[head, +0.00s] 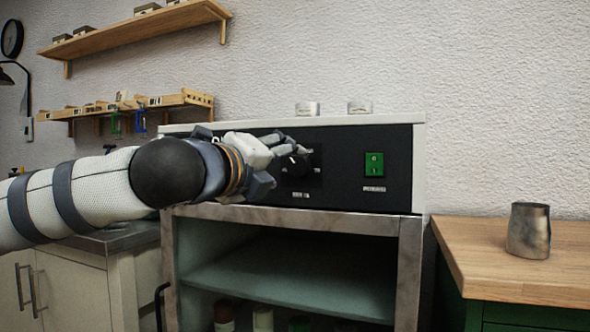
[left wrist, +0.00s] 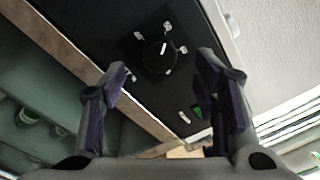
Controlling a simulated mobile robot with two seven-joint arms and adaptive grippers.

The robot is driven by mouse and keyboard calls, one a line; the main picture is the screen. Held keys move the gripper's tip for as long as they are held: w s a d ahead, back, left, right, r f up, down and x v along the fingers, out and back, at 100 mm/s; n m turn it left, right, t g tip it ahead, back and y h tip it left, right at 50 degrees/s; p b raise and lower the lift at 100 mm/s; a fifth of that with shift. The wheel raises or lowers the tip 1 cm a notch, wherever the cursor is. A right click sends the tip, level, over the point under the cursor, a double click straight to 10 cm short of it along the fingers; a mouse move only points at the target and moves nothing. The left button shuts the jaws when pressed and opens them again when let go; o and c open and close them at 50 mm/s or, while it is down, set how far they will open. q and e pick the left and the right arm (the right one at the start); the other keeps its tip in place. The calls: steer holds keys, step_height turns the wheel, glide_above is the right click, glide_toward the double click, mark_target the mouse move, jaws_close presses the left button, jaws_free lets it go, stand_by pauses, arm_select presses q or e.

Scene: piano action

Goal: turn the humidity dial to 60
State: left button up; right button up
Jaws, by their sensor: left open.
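The humidity dial (head: 297,164) is a round black knob with a white pointer line on the black front panel of a cabinet. It also shows in the left wrist view (left wrist: 158,57), with several small pale labels around it that are too small to read. My left gripper (head: 290,148) is in front of the panel beside the dial and partly covers the area left of it. In the left wrist view my left gripper (left wrist: 165,85) is open and empty, its fingers apart, with the dial between and beyond them. My right gripper is not in view.
A green switch (head: 374,165) is on the panel right of the dial. Below is the cabinet's open compartment with a shelf (head: 290,270) and jars. A metal cup (head: 528,231) stands on the wooden worktop (head: 485,255) at right. Wall shelves hang at upper left.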

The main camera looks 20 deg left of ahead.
mark_target(294, 165)
arm_select(q)
steer(key=w, duration=0.5)
steer(key=shift+w+d, duration=0.3)
steer(key=shift+w, duration=0.05)
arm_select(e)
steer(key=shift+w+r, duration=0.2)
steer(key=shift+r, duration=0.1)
arm_select(q)
steer(key=c, duration=1.2)
steer(key=shift+o, duration=0.2)
steer(key=shift+p, duration=0.3)
